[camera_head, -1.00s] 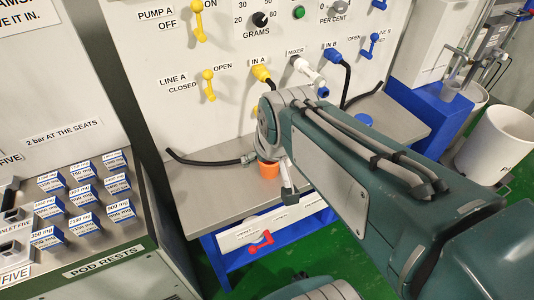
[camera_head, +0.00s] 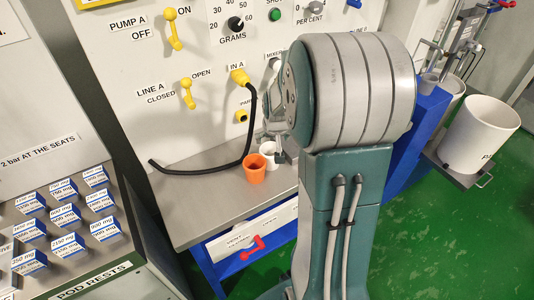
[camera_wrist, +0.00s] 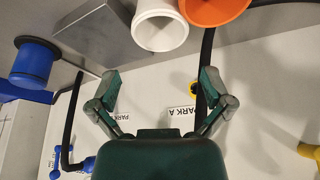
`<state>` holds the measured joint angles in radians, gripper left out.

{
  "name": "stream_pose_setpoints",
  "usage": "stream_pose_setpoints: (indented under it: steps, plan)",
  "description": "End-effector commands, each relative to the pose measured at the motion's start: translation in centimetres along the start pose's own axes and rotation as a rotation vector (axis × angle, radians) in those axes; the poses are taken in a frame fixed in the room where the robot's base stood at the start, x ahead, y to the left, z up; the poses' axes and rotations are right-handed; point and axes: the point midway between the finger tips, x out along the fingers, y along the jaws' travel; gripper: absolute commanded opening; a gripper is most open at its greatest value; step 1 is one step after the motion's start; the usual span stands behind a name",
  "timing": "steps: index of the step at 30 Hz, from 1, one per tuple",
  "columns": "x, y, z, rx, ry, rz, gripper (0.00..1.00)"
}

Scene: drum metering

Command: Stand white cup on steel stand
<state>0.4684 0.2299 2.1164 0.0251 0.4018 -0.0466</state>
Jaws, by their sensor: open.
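The white cup (camera_head: 268,149) stands on the grey steel bench top behind the orange cup (camera_head: 255,168). In the wrist view the white cup (camera_wrist: 160,27) is near the top edge, beside the orange cup (camera_wrist: 213,9). My gripper (camera_wrist: 161,82) is open and empty, its two fingers spread. The white cup appears beyond the fingertips, not between them. In the head view my arm hides most of the gripper. I cannot tell for certain which thing is the steel stand; a steel frame (camera_head: 464,45) shows at the upper right.
A black hose (camera_head: 250,125) runs from the yellow plug (camera_head: 240,77) down to the bench. A blue round part (camera_wrist: 33,62) shows in the wrist view. Boxed pods (camera_head: 63,190) fill the left rack.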

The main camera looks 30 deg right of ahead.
Motion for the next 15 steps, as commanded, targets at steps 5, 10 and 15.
stream_pose_setpoints:
  steps: [5,10,15]
  plan:
    - [1.5,0.4,-0.1,0.007,-0.003,0.004,1.0]
    - [4.3,0.4,0.0,0.007,-0.005,0.003,1.0]
    - [6.0,0.4,-0.1,0.007,-0.002,0.003,1.0]
